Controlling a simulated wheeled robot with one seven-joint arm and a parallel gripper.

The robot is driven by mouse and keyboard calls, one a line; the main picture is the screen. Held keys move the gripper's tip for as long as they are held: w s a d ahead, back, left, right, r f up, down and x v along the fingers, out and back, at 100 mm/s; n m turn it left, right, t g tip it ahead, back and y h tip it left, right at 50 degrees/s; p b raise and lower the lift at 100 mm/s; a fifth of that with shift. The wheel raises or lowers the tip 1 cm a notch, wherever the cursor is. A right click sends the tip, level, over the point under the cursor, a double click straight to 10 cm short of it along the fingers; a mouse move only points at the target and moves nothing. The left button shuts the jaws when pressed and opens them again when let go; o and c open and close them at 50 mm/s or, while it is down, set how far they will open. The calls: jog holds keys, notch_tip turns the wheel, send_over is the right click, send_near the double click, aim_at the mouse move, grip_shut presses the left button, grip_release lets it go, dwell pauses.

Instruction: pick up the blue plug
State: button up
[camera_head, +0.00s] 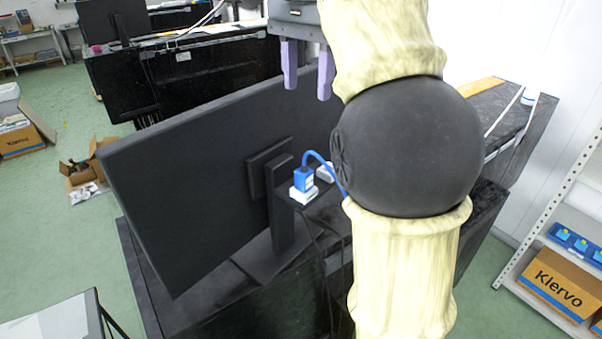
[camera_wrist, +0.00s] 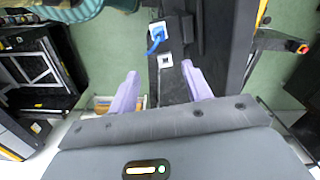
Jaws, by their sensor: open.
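The blue plug (camera_head: 303,180) stands upright on a white block (camera_head: 303,195) on the dark desk, beside the monitor stand. Its blue cable arches right and passes behind my arm. In the wrist view the blue plug (camera_wrist: 157,30) appears near the top centre, beyond my fingertips, with the cable curving beside it. My gripper (camera_head: 308,92) is up above the desk, its two lilac fingers apart and empty, pointing down. In the wrist view my gripper (camera_wrist: 160,70) shows open, with a second white block (camera_wrist: 166,61) seen between the fingertips. The plug is apart from the fingers.
A large black monitor (camera_head: 200,180) stands left of the plug, its panel rising close to my gripper. The second white piece (camera_head: 325,173) lies just right of the plug. Dark cables hang down the desk front. A shelf with a Klervo box (camera_head: 556,286) stands at right.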

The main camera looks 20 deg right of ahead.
jog(key=b, duration=1.1)
send_over(304, 170)
jog(key=f, duration=1.1)
jog(key=shift+w+d+f, duration=0.15)
jog(key=shift+d+f, duration=0.1)
jog(key=shift+f, duration=0.3)
jog(key=shift+f, duration=0.15)
jog(key=shift+a+f, duration=0.15)
jog(key=shift+f, duration=1.1)
jog(key=shift+a+f, duration=0.1)
jog(key=shift+f, duration=1.1)
jog(key=c, duration=1)
